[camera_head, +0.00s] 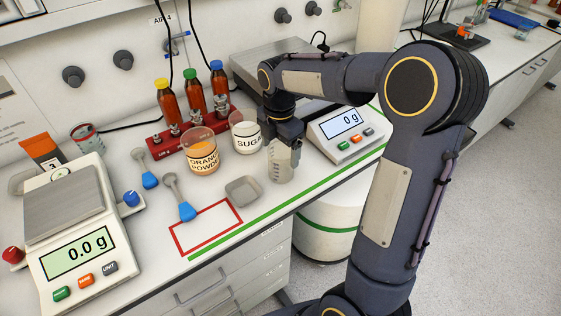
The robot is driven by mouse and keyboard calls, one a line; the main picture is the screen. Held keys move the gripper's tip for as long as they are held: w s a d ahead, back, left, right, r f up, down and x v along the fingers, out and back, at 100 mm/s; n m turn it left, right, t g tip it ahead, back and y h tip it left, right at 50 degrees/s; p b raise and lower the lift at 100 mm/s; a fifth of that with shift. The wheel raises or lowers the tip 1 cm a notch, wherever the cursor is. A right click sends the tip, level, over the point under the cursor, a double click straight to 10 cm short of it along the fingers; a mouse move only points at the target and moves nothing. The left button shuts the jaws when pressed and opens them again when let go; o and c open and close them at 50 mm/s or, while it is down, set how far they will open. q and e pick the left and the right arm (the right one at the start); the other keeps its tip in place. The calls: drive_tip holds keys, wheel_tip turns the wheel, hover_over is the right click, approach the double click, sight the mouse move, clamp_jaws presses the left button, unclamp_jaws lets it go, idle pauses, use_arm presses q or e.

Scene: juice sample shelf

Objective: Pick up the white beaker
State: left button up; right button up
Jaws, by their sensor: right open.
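A clear, whitish beaker (281,167) with faint markings stands upright on the bench, right of the jar labelled SUGAR (246,132). My right gripper (285,146) points down over its top, with the fingers at the rim. It is open; whether the fingers touch the glass cannot be told. The gripper hides the upper part of the beaker. The sugar jar holds white powder. A jar labelled ORANGE POWDER (202,152) stands further left. My left gripper is not in view.
A grey weighing dish (243,191) and a red-outlined square (207,227) lie in front. A scale reading 0 g (346,131) stands right, another scale (73,235) left. Bottles stand in a red rack (190,138) behind. Two blue-handled spoons (179,196) lie left.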

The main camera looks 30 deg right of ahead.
drive_tip(key=f, duration=0.4)
drive_tip(key=shift+s, duration=0.35)
drive_tip(key=shift+f, duration=0.4)
drive_tip(key=c, duration=1.1)
drive_tip(key=shift+r, duration=0.1)
